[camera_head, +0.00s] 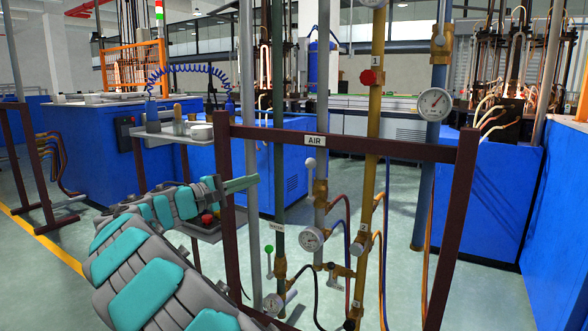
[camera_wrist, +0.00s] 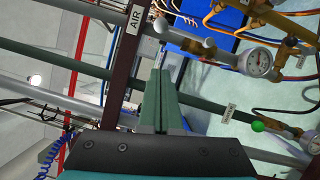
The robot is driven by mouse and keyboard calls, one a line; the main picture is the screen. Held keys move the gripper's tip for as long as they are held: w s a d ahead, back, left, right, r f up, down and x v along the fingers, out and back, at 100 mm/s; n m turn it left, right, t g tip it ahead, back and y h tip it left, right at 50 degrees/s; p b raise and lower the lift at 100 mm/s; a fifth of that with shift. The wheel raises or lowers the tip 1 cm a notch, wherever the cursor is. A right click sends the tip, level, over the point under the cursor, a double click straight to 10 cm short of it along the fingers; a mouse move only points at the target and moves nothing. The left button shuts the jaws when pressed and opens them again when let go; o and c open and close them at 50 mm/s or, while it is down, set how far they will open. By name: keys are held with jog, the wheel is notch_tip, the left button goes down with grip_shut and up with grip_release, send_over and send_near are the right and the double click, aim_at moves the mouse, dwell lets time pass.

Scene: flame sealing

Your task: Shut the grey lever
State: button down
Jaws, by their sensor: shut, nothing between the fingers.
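The grey lever (camera_head: 309,178) has a pale ball at its upper end. It points upward beside the vertical grey pipe (camera_head: 321,105) under the AIR sign (camera_head: 316,140). In the wrist view the grey lever (camera_wrist: 180,33) lies ahead of the fingertips and slightly right. My gripper (camera_head: 255,181) reaches in from the left, left of the lever and apart from it, with a gap between. Its two long green-grey fingers (camera_wrist: 160,74) are together and hold nothing.
The dark red frame (camera_head: 400,150) crosses above and has a post near my gripper. A green-ball lever (camera_head: 268,259), dial gauges (camera_head: 311,239), brass fittings and hoses crowd the pipes. A red knob (camera_head: 368,77) and another gauge (camera_head: 434,104) are higher right.

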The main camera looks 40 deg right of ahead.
aim_at(310, 181)
jog(key=shift+w, duration=0.1)
jog(key=s+d+r+p, duration=0.1)
jog(key=s+d, duration=0.1)
jog(key=d, duration=1)
jog(key=shift+s+d+r, duration=0.2)
jog(key=shift+d+r, duration=0.15)
jog(key=shift+d, duration=0.05)
jog(key=shift+s, duration=0.1)
